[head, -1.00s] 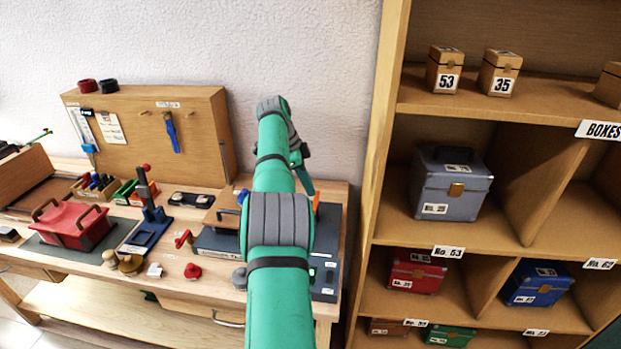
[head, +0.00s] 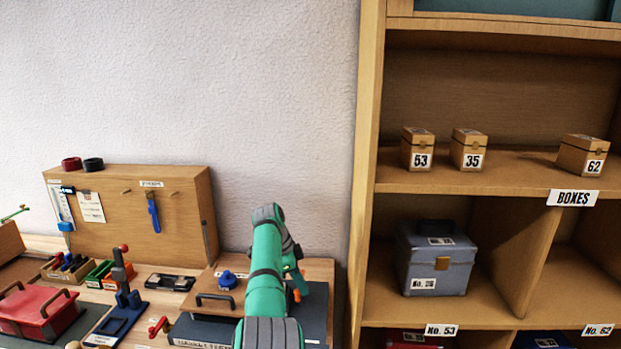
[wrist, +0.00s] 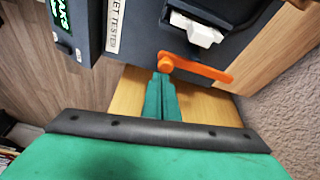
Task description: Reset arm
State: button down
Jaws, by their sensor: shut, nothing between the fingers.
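My green arm reaches up over the workbench in the head view; my gripper is hidden behind its links there. In the wrist view my gripper (wrist: 161,97) is shut, its two green fingers together with nothing between them. Its tips are close to an orange lever (wrist: 195,68) on a dark tester unit (wrist: 140,42) labelled as a tester. I cannot tell whether the tips touch the lever. The orange lever also shows as a small patch beside my arm in the head view (head: 298,294).
A wooden tool board (head: 130,215) stands at the back of the bench. A red box (head: 40,308) and a blue stand (head: 122,310) sit at left. A shelf with numbered boxes and a grey case (head: 436,262) is at right. The wall above the bench is clear.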

jog(key=shift+a+r, duration=0.1)
jog(key=shift+v, duration=3.7)
jog(key=w+d+f, duration=0.1)
jog(key=d+f, duration=0.4)
jog(key=f, duration=0.2)
jog(key=shift+d+n, duration=0.15)
jog(key=shift+n, duration=0.25)
jog(key=shift+w, duration=0.15)
